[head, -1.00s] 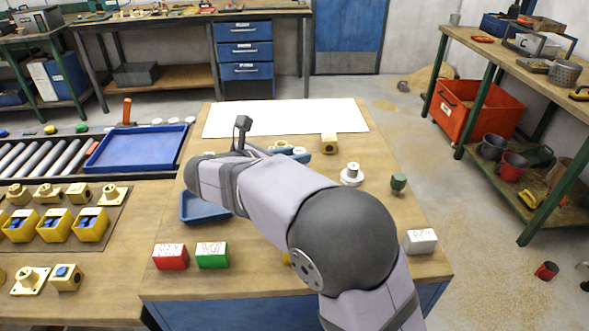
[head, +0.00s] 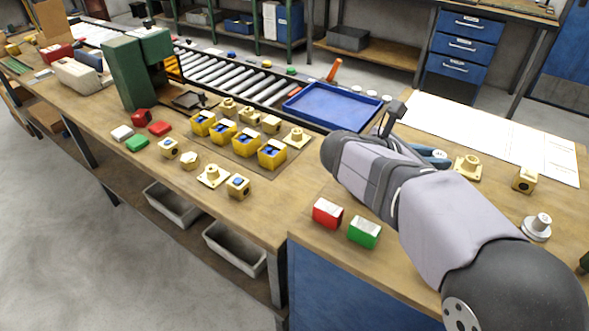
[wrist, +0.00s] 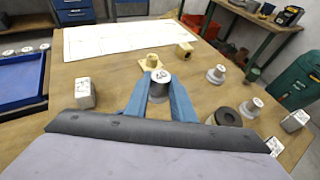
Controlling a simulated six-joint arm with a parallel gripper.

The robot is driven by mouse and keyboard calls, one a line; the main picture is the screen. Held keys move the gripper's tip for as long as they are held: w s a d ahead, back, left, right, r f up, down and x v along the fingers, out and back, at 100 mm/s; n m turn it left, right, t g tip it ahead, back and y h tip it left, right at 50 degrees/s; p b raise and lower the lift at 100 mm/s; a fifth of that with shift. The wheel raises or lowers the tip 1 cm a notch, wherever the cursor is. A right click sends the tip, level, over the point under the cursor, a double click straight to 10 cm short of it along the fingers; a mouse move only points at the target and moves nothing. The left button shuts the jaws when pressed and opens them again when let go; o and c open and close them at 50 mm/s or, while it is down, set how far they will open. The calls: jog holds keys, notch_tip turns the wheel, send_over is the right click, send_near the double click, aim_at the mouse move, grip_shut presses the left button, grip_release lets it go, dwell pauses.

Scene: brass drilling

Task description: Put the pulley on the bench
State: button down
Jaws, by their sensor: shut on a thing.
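My gripper (wrist: 158,88) has blue fingers, closed on a grey stepped cylinder with a pale marked top, which looks like the pulley (wrist: 160,77). The fingers stand on either side of it, and its wider lower part shows between them. I cannot tell whether its base touches the wood below. In the head view my gripper (head: 428,153) is beyond my arm, which hides most of it and the held piece. The wooden bench top (head: 400,255) lies under my gripper. Another grey stepped piece (head: 537,229) stands on it to the right; it also shows in the wrist view (wrist: 217,73).
A flanged brass piece (head: 467,168) and a brass block (head: 524,180) stand close beyond my gripper. Red (head: 327,213) and green (head: 364,231) boxes stand near the front edge. A blue tray (head: 333,106) is at the back. The left bench holds yellow bins (head: 246,141) and a green machine (head: 130,70).

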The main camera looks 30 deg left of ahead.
jog(key=s+a+f+n+y, duration=0.2)
jog(key=s+a+n+y, duration=0.3)
jog(key=a, duration=0.6)
jog(key=s+a+f+n+t+y+p, duration=0.1)
jog(key=s+a+f+n+y, duration=0.15)
jog(key=s+a, duration=0.6)
jog(key=s+a+f+n+y, duration=0.25)
jog(key=s+a+y, duration=0.2)
jog(key=a, duration=0.85)
jog(key=shift+n, duration=0.4)
jog(key=shift+w+d+f, duration=0.15)
jog(key=shift+d+f, duration=0.05)
jog(key=shift+f, duration=2.3)
jog(key=shift+w+d+f, duration=0.1)
jog(key=shift+d+f, duration=0.05)
jog(key=shift+f, duration=2.3)
jog(key=shift+f, duration=0.1)
jog(key=shift+f, duration=0.1)
jog(key=c, duration=1.5)
grip_release()
jog(key=shift+r, duration=0.2)
jog(key=b+v, duration=0.1)
jog(key=v, duration=1.1)
jog(key=shift+d, duration=0.1)
